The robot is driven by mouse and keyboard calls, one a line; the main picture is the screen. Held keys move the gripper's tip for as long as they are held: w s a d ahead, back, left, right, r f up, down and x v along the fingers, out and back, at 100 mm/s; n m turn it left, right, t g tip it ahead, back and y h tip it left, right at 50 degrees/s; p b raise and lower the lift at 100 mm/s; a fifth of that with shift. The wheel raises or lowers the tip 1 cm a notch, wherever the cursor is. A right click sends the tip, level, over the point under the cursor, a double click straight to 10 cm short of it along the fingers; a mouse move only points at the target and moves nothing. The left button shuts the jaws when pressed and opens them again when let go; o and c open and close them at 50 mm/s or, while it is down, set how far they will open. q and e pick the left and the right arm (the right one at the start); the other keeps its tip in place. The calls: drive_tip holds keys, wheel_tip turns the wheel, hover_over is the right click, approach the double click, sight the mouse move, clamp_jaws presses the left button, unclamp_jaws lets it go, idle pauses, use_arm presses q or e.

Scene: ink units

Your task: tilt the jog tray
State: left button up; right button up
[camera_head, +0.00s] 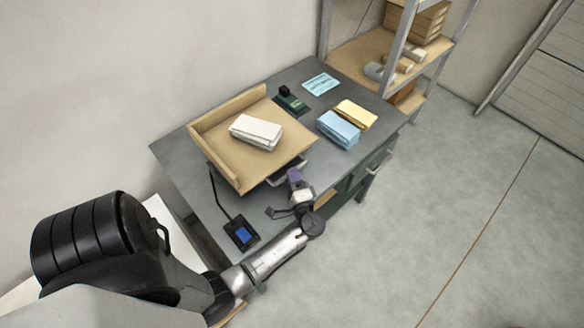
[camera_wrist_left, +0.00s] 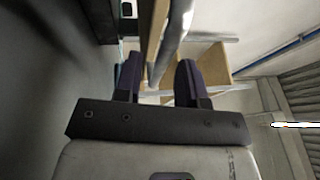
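The jog tray (camera_head: 225,157) is a wooden board with raised walls along its left and back sides, on the grey desk. A white paper stack (camera_head: 256,131) lies on it. My left gripper (camera_head: 293,174) is at the tray's front right edge, low beside the board. In the left wrist view its two dark fingers (camera_wrist_left: 160,75) stand apart, open. A thin wooden edge (camera_wrist_left: 153,28), apparently the tray's, runs into the gap between them; I cannot see contact. My right gripper is not in view.
The desk (camera_head: 182,160) also holds a green stamp-like device (camera_head: 291,101), a light blue sheet (camera_head: 321,84), blue (camera_head: 338,130) and yellow (camera_head: 356,114) stacks, and a small blue-screened device (camera_head: 242,234) at the front. A shelf rack (camera_head: 360,50) stands behind. The floor at right is clear.

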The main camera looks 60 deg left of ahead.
use_arm(q)
drive_tip(key=shift+x, duration=0.8)
clamp_jaws()
